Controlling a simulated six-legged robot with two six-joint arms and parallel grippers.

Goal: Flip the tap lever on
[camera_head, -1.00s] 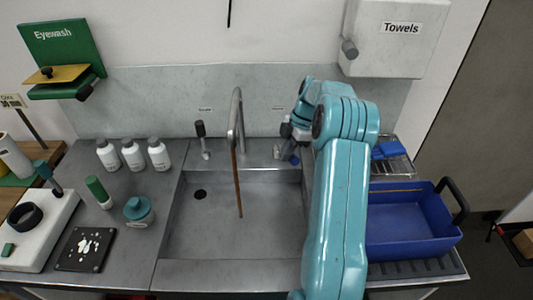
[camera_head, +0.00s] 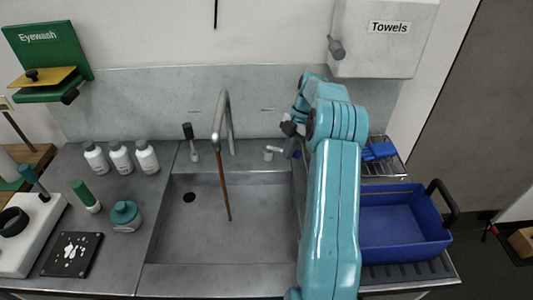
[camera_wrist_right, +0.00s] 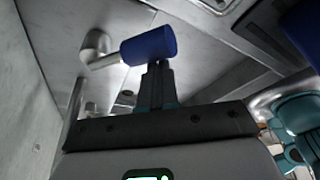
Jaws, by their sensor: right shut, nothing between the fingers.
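The steel tap spout (camera_head: 221,118) stands behind the sink, with a thin brown stream-like column (camera_head: 223,185) from its mouth into the basin. Left of it is an upright lever with a dark grip (camera_head: 188,131). Right of it is a second lever post (camera_head: 269,152) with a blue grip (camera_head: 296,154), also in the right wrist view (camera_wrist_right: 148,45), where the grip lies sideways from its pale post (camera_wrist_right: 95,45). My right gripper (camera_head: 289,129) is shut and empty. In the wrist view its fingertips (camera_wrist_right: 157,66) are right at the blue grip; contact is unclear. My left gripper is out of view.
A blue tub (camera_head: 402,220) stands right of the sink, beyond my right arm. Several white bottles (camera_head: 120,158) and a teal-lidded jar (camera_head: 126,217) stand on the left counter. A towel dispenser (camera_head: 383,38) hangs above right. The sink basin (camera_head: 190,240) is otherwise clear.

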